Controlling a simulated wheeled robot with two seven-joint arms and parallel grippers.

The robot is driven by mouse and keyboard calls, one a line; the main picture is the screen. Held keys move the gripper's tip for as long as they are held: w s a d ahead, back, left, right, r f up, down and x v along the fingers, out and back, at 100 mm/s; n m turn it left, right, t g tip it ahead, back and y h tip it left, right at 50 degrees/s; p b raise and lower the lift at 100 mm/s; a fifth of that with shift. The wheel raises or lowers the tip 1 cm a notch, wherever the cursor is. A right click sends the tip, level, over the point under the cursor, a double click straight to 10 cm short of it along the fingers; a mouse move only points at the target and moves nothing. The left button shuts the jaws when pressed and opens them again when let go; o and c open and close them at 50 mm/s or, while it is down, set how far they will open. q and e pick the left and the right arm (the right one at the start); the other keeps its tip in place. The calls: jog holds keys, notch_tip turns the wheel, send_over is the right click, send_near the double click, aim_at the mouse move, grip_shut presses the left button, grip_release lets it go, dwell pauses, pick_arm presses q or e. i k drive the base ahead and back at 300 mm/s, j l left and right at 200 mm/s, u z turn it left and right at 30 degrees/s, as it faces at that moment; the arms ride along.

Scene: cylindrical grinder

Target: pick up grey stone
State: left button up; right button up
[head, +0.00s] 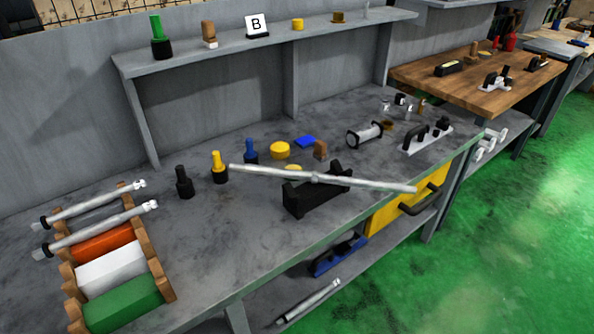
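A wooden rack (166,287) stands at the front left of the grey bench and holds a row of coloured blocks. In it lie a green block (122,304), a white block (111,269) and an orange-red block (104,243). Behind the orange-red one, a dark grey block, which seems to be the grey stone (93,219), shows only in part. Two metal shafts (100,230) lie across the rear of the rack and partly hide it. Neither of my grippers is in view.
A long metal bar (320,179) rests across a black stand (316,197) mid-bench. A shelf (225,54) runs along the back. Bare bench lies between rack and black stand.

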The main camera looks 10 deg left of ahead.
aim_at(319, 151)
jog(key=l, duration=0.5)
jog(key=i+l, duration=0.15)
jog(key=l, duration=0.3)
jog(key=l+z, duration=0.1)
jog(key=l, duration=0.4)
jog(key=i+l, duration=0.15)
jog(key=l, duration=0.3)
